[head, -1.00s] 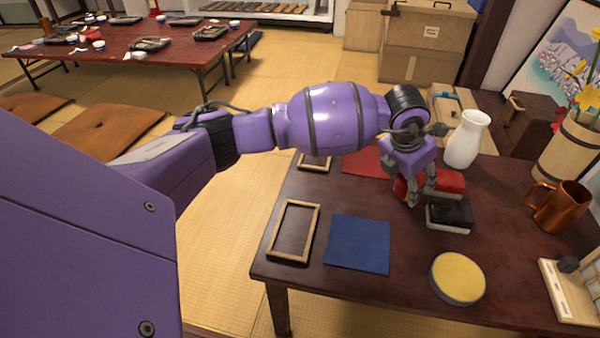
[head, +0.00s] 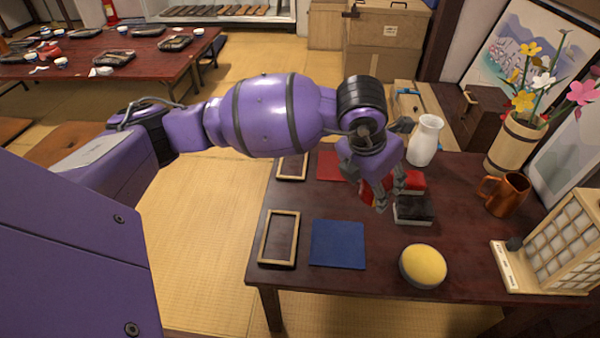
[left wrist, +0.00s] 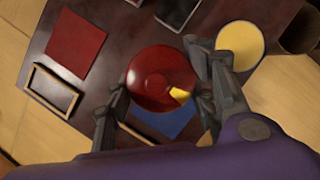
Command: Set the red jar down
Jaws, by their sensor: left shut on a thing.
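My left gripper (head: 383,196) is shut on the red jar (head: 367,194), which is mostly hidden behind the fingers in the head view. In the left wrist view the round, glossy red jar (left wrist: 158,72) with a yellow patch sits between the two fingers (left wrist: 160,100). It appears over the table (head: 340,205), between the red cloth (head: 333,166) and the black-topped block (head: 413,210). I cannot tell whether its base touches the table. My right gripper is not in view.
A blue cloth (head: 338,244), wooden frames (head: 280,238) and a yellow-topped round thing (head: 423,266) lie in front. A red-topped block (head: 413,182), white vase (head: 425,140) and copper mug (head: 505,193) stand to the right. Bare table shows between the cloths and blocks.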

